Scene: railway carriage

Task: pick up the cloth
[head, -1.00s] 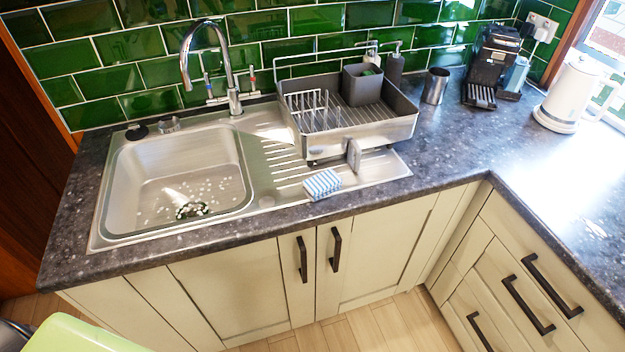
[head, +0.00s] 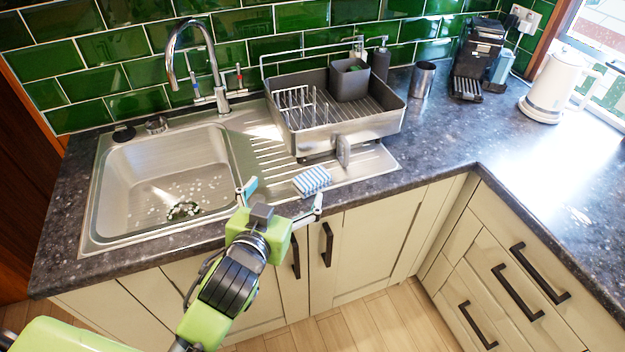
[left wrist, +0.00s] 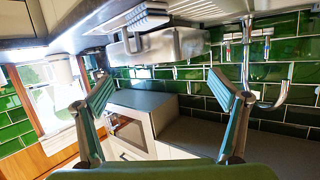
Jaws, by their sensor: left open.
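The cloth (head: 312,181) is a small blue-and-white striped block. In the head view it lies on the front of the sink's drainboard, below the dish rack. My left gripper (head: 283,195) is open, with its two fingers spread wide, in front of the counter edge. The right finger is just below the cloth in the picture and the left finger is nearer the basin. Nothing is between the fingers in the left wrist view (left wrist: 165,90), which looks upside down. My right gripper is out of view.
The sink basin (head: 165,185) and tap (head: 220,85) are left of the cloth. The dish rack (head: 350,130) stands close behind it, with a small grey upright piece (head: 343,151) at its front. A metal cup (head: 423,79), coffee machine (head: 476,55) and white kettle (head: 551,90) stand farther right.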

